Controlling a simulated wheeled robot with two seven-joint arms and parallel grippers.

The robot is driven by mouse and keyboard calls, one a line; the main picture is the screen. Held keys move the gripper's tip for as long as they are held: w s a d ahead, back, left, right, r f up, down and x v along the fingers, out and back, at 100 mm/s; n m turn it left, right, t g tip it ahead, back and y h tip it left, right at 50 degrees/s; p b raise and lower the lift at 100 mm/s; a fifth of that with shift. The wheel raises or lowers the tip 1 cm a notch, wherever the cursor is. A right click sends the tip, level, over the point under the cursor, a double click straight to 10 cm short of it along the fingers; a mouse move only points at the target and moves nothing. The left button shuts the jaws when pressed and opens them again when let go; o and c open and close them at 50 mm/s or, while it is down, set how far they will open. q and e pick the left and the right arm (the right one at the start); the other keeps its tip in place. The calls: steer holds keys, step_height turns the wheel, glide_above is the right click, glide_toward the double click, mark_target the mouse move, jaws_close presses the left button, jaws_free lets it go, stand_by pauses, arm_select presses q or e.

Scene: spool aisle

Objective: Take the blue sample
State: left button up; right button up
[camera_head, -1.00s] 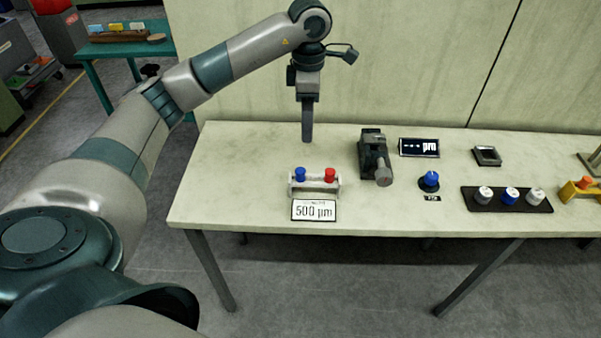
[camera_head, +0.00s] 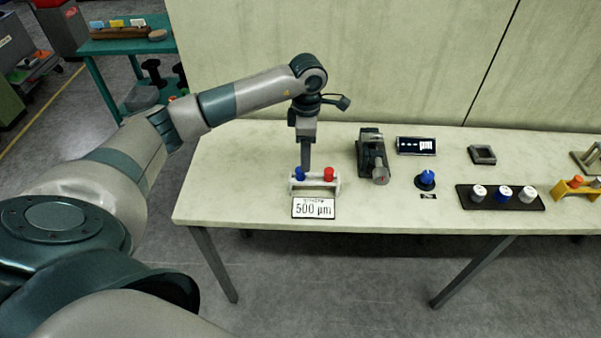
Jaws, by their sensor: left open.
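The blue sample (camera_head: 299,175) stands at the left in a small white rack (camera_head: 314,188) on the pale bench. A red sample (camera_head: 328,174) stands to its right in the same rack. My left gripper (camera_head: 305,165) points down at the rack, its fingertips at the blue sample's upper right edge in the picture. Its jaws are open but seen edge-on, so I cannot tell whether they are around the blue sample or behind it. The fingers partly cover the blue sample. My right gripper is out of view.
A sign reading 500 µm (camera_head: 314,208) is in front of the rack. To the right are a dark device (camera_head: 371,155), a small display (camera_head: 415,146), a blue knob (camera_head: 426,180) and a black tray (camera_head: 462,196) with capped pieces. The bench's left part is clear.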

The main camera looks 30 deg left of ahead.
mark_target(300, 179)
arm_select(q)
steer(key=shift+s+a+f+p, duration=0.15)
steer(key=shift+s+f+p, duration=0.1)
steer(key=shift+f+p, duration=0.25)
steer(key=f+p, duration=0.1)
steer(key=f, duration=0.1)
steer(key=s+f+p, duration=0.1)
steer(key=shift+a+f+p, duration=0.1)
steer(key=shift+a+p, duration=0.2)
steer(key=shift+w+f, duration=0.1)
steer(key=shift+f, duration=0.4)
steer(key=c, duration=1.1)
